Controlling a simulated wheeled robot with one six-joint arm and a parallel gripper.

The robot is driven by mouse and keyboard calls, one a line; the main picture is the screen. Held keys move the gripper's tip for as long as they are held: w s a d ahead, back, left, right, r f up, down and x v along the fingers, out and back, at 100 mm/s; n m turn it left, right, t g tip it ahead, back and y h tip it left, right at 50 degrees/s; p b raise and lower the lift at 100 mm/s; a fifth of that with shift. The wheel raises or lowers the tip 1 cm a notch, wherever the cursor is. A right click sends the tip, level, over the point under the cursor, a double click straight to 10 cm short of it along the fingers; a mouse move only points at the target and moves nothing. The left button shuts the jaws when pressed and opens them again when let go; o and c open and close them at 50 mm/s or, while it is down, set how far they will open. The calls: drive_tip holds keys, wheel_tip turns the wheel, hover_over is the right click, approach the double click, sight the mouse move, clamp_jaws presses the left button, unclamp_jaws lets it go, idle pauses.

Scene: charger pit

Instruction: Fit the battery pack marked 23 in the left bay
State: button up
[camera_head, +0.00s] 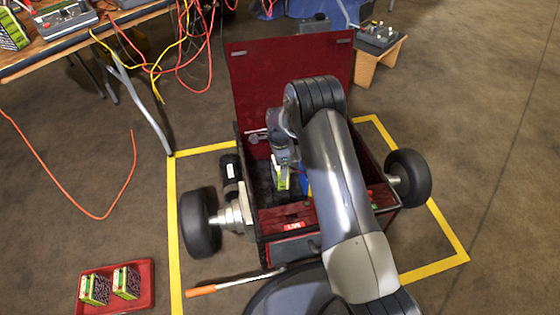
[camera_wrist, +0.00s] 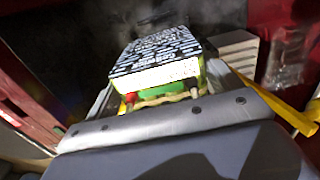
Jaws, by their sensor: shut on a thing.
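A battery pack (camera_head: 283,180) with a yellow-green side is held inside the open red box. In the wrist view the pack (camera_wrist: 158,55) shows a black-and-white printed face and a green end with a red terminal. I cannot read a number on it. My gripper (camera_head: 281,163) is shut on it and points down into the box (camera_head: 294,215). In the wrist view the gripper (camera_wrist: 165,80) has a finger on each side of the pack. The left bay cannot be made out clearly; my arm hides the box's right part. I cannot tell whether the pack touches the floor.
The box's raised lid (camera_head: 285,75) stands behind, with wheels (camera_head: 201,222) at both sides. A red tray (camera_head: 146,272) with two packs lies at lower left. An orange-handled bar (camera_head: 235,283) lies in front. A table (camera_head: 70,42) with chargers and hanging cables stands at upper left.

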drive_tip(key=shift+w+f+b, duration=0.1)
drive_tip(key=shift+f+b, duration=1.55)
drive_tip(key=shift+f, duration=0.85)
drive_tip(key=shift+a+f+b, duration=0.1)
drive_tip(key=shift+f+b, duration=1.15)
drive_tip(key=shift+f, duration=0.2)
drive_tip(key=o, duration=1.8)
drive_tip(key=shift+o, duration=0.4)
drive_tip(key=shift+s+f, duration=0.1)
drive_tip(key=shift+s, duration=0.1)
drive_tip(key=r+p, duration=0.1)
drive_tip(key=r, duration=0.2)
drive_tip(key=r+p, duration=0.2)
drive_tip(key=r, duration=0.2)
drive_tip(key=r+p, duration=0.1)
drive_tip(key=r, duration=0.3)
drive_tip(key=shift+w, duration=0.25)
drive_tip(key=f+b, duration=0.4)
drive_tip(key=f, duration=0.7)
drive_tip(key=shift+s+f, duration=0.1)
drive_tip(key=shift+s, duration=0.1)
drive_tip(key=shift+r+p, duration=0.3)
drive_tip(key=shift+r, duration=0.2)
drive_tip(key=shift+f, duration=0.1)
